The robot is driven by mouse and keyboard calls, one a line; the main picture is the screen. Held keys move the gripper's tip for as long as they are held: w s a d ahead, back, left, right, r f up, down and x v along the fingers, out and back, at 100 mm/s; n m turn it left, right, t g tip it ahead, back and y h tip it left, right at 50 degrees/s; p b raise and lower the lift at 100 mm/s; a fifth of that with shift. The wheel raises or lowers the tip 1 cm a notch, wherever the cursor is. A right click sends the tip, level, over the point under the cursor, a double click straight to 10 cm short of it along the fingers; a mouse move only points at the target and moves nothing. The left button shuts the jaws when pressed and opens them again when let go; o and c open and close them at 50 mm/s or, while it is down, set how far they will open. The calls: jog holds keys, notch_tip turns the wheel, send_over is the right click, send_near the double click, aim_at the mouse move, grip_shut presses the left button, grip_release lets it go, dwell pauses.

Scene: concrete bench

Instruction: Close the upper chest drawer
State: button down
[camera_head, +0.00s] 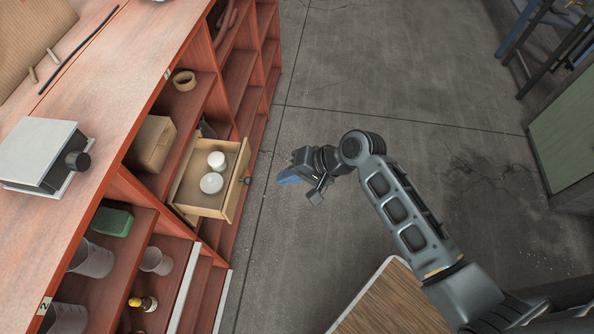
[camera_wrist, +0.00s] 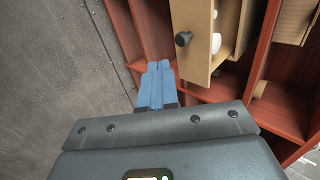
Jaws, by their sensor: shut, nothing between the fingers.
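A light wooden drawer (camera_head: 237,187) sticks out of the red-brown shelving, pulled open. Two white round objects (camera_head: 212,183) lie in it. Its dark round knob (camera_head: 245,180) is on the front panel, facing the open floor. My gripper (camera_head: 285,179), with blue fingers, is shut and empty, right of the drawer front and apart from it. In the wrist view the drawer front (camera_wrist: 199,55) and its knob (camera_wrist: 183,39) are just right of my closed fingertips (camera_wrist: 159,68). Which drawer counts as the upper one cannot be told.
The shelving (camera_head: 110,185) holds a cardboard box (camera_head: 152,144), a tape roll (camera_head: 184,80), a green block (camera_head: 111,221) and several cups. A grey box (camera_head: 38,150) with a black knob stands on top. A wooden-topped table (camera_head: 390,303) is at the bottom.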

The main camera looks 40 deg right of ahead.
aim_at(213, 178)
jog(key=w+a+f, duration=0.3)
jog(key=w+a, duration=0.1)
jog(key=w, duration=0.1)
jog(key=shift+w, duration=0.3)
jog(key=shift+f, duration=0.1)
jog(key=w+a, duration=0.2)
jog(key=w, duration=0.1)
jog(key=w+a, duration=0.2)
jog(key=w, duration=0.1)
jog(key=w+a, duration=0.3)
jog(key=shift+w+b, duration=0.3)
jog(key=shift+w, duration=0.05)
jog(key=shift+w+a, duration=0.25)
jog(key=shift+w, duration=0.05)
jog(key=shift+w+a, duration=0.1)
jog(key=shift+w, duration=0.05)
